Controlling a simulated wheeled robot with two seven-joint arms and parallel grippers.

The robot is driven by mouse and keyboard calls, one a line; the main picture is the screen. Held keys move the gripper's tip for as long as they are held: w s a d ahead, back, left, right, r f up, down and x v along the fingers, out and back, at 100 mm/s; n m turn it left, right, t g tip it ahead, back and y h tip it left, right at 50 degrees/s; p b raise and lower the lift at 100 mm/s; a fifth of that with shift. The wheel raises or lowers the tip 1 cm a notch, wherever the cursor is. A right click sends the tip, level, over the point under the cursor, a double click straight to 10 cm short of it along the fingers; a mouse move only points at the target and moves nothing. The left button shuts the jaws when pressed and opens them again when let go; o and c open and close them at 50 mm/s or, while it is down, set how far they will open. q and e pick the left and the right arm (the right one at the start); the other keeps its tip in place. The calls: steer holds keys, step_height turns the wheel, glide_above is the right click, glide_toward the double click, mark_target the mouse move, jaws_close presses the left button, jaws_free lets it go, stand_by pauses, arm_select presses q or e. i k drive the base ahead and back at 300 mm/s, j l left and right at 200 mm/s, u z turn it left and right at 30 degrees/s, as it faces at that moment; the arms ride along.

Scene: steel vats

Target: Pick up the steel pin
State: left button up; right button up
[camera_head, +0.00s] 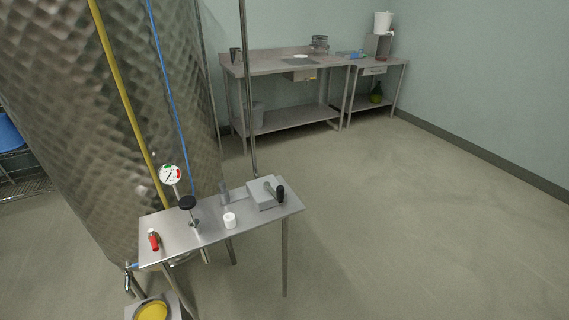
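A narrow steel side table (208,232) stands in front of the large vat. A small upright grey metal piece (224,193) stands near the table's back edge, left of a light grey block (262,198). A grey bar with a dark knob (281,194) lies on or at the block's right part. Either the upright piece or the bar may be the steel pin; they are too small to tell. Neither of my grippers is in view.
The table also bears a white cup (229,220), a black-knobbed fitting (187,203) and a red-handled valve (154,240). A dial gauge (171,175) rises behind. The dimpled vat (75,90) fills the left. Floor at right is clear; workbenches (285,64) stand at the back.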

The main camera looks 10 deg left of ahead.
mark_target(222, 184)
steer(key=i+l+z, duration=0.2)
steer(key=i+z, duration=0.2)
steer(key=i, duration=0.25)
steer(key=i+z, duration=0.4)
steer(key=i, duration=0.25)
steer(key=i+u, duration=0.15)
steer(key=u, duration=0.25)
steer(key=i+l+u, duration=0.1)
steer(key=u, duration=0.35)
steer(key=i+l+u, duration=0.15)
steer(key=u, duration=0.25)
steer(key=i+l+u, duration=0.15)
steer(key=u, duration=0.3)
